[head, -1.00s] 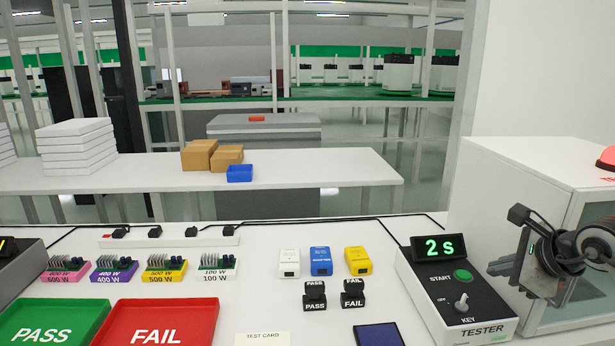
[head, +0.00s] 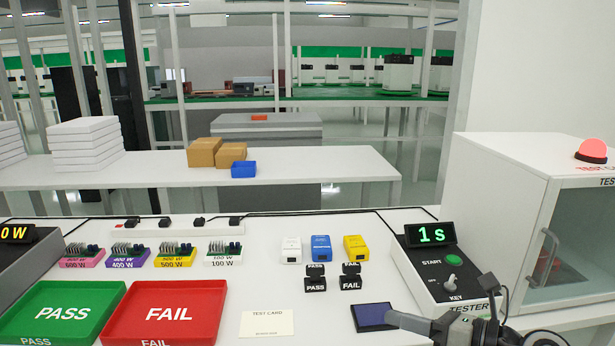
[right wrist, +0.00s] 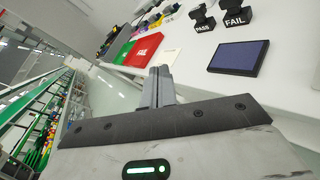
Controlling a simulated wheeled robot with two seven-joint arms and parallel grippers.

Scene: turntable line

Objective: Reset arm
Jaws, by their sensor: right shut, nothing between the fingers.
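My right gripper (head: 392,318) is low at the right of the head view, its grey fingers pointing left beside the blue-black pad (head: 373,316). In the right wrist view its fingers (right wrist: 160,72) are together with nothing between them. My left gripper is out of view.
The test chamber (head: 500,215) with a red dome lamp (head: 592,150) and door handle stands at right. PASS (head: 62,340) and FAIL (head: 200,335) trays lie at left. PASS and FAIL stamps (head: 316,284), coloured boxes and a test card (head: 267,323) lie mid-table.

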